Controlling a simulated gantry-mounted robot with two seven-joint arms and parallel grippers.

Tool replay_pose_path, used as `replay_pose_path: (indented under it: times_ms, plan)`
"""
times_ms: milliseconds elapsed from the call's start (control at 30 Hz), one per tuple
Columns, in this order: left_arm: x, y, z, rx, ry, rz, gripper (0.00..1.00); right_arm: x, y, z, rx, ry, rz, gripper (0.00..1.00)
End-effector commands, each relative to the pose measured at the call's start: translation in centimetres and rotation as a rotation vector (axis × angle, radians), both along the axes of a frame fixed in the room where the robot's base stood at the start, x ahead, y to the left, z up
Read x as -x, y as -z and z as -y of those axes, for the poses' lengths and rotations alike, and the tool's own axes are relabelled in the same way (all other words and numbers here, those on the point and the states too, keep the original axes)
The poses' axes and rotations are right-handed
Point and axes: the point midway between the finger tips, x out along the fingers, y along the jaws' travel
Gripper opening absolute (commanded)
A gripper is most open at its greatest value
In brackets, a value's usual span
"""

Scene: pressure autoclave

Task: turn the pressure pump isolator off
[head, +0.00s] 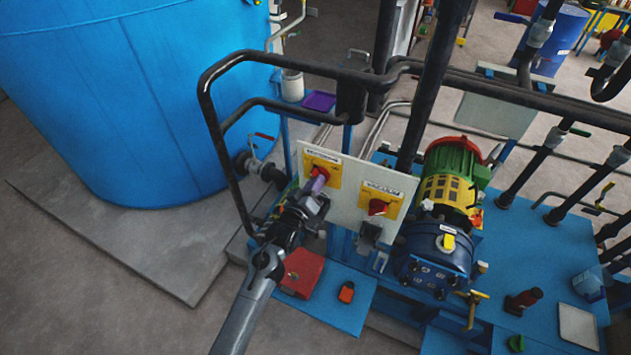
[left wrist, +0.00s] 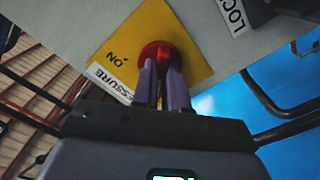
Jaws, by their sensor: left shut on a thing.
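The pressure pump isolator is a red rotary knob (left wrist: 157,51) on a yellow plate (left wrist: 125,45) marked "ON", with a partly hidden "PRESSURE" label beside it in the left wrist view. In the head view the red knob (head: 321,172) sits at the left end of a pale panel (head: 345,182). My left gripper (left wrist: 165,75) has its purple fingers closed around the knob's handle. In the head view the left gripper (head: 316,188) reaches the panel from the front left and partly hides the plate. My right gripper is not in view.
A second red knob (head: 377,207) on a yellow plate labelled "VACUUM" is to the right on the same panel. A black pipe rail (head: 222,150) bends close to the left of my arm. A pump with a green and yellow motor (head: 447,180) stands right of the panel.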

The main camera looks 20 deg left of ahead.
Motion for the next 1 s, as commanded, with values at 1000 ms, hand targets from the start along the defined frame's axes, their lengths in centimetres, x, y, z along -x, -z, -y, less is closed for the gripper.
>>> replay_pose_path:
  times_ms: [1000]
  plan:
    - [0.00,0.05,0.00,0.110,0.000,-0.010,0.38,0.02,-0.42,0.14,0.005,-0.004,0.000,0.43]
